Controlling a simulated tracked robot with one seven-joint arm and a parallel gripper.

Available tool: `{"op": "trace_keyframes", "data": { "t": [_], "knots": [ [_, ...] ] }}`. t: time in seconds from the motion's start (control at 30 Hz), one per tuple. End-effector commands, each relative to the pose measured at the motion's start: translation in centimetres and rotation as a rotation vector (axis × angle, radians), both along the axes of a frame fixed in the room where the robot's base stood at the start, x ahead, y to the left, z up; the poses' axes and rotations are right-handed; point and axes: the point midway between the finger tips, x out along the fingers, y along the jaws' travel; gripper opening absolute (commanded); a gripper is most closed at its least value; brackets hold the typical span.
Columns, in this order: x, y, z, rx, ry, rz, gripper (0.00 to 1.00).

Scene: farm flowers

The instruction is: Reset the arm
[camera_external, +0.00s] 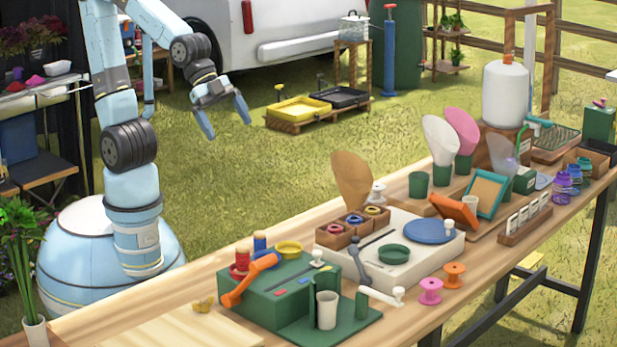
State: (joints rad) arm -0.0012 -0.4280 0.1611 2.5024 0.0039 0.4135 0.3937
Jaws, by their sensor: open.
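My gripper (224,122) is at the upper left of the external view, at the end of my pale blue arm. Its two blue fingers point down and are spread apart, with nothing between them. It hangs in the air and appears clear of the wooden table (195,278) and its things. My arm rises from the rounded base at the left, bends near the top edge and comes back down to the gripper. The top bend is cut off by the frame edge.
A green box (290,292) with an orange handle stands on the table's near part. Behind it are a white unit (440,258) with a blue disc, several scoops and cups, and a white tank (505,95). Yellow and black trays (298,109) stand low on the grass. A potted plant (22,250) is at left.

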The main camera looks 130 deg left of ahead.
Motion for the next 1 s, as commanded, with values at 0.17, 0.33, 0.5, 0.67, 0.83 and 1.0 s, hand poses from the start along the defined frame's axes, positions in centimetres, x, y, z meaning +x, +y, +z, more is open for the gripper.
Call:
{"op": "trace_keyframes", "data": {
  "t": [0.17, 0.33, 0.5, 0.67, 0.83, 1.0],
  "knots": [
    [-4.6, -2.8, 2.4, -0.079, 0.049, 0.054, 1.0],
    [-9.0, -4.9, 3.9, -0.131, 0.102, 0.117, 1.0],
    [-11.9, -6.0, 4.5, -0.155, 0.141, 0.163, 1.0],
    [-12.2, -6.1, 4.6, -0.157, 0.143, 0.169, 1.0],
    [-12.2, -6.1, 4.6, -0.157, 0.143, 0.169, 1.0],
    [-12.2, -6.1, 4.6, -0.157, 0.143, 0.169, 1.0]
  ]
}}
